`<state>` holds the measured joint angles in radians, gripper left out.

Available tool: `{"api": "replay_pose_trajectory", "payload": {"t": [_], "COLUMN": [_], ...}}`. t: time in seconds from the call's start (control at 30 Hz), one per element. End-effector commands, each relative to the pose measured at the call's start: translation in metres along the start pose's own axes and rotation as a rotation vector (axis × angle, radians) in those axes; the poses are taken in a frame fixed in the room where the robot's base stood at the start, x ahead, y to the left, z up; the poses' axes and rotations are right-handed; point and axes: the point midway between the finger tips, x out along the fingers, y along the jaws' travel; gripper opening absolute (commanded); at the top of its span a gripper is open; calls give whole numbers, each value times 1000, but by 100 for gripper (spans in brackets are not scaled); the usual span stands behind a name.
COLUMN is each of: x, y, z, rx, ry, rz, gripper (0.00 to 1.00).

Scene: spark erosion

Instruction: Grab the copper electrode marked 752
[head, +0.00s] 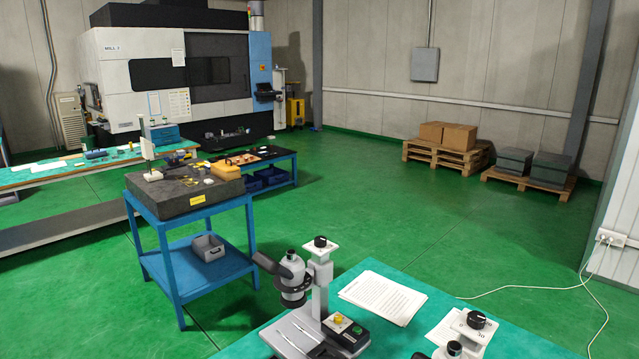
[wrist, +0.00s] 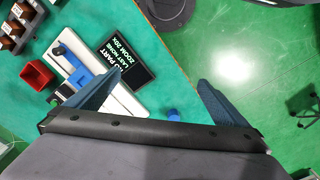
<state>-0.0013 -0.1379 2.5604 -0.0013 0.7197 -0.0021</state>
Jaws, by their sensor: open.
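In the wrist view, my gripper (wrist: 160,78) is open, with its two blue fingers wide apart and nothing between them. Small copper-brown blocks (wrist: 12,28) with pale tops stand at the top left corner of the wrist view, partly cut off by the edge. They lie beyond my left finger, clear of it. Their markings are too small to read, so I cannot tell which is 752. My gripper does not show in the head view.
In the wrist view, a red box (wrist: 38,75), a white device with blue parts and a black screen (wrist: 127,62) sit on the green table. Green floor lies right. The head view shows a microscope stand (head: 318,285), a granite-topped blue cart (head: 180,200) and a milling machine (head: 180,75).

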Motion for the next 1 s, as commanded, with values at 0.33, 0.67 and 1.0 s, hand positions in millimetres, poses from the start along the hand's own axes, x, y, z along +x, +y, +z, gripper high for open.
{"api": "replay_pose_trajectory", "payload": {"t": [0.33, 0.67, 1.0], "x": [0, 0, 16], "y": [0, 0, 22], "z": [0, 0, -18], "rx": [1, 1, 49], "ry": [1, 1, 49], "rz": [0, 0, 22], "gripper": [88, 45, 45]}}
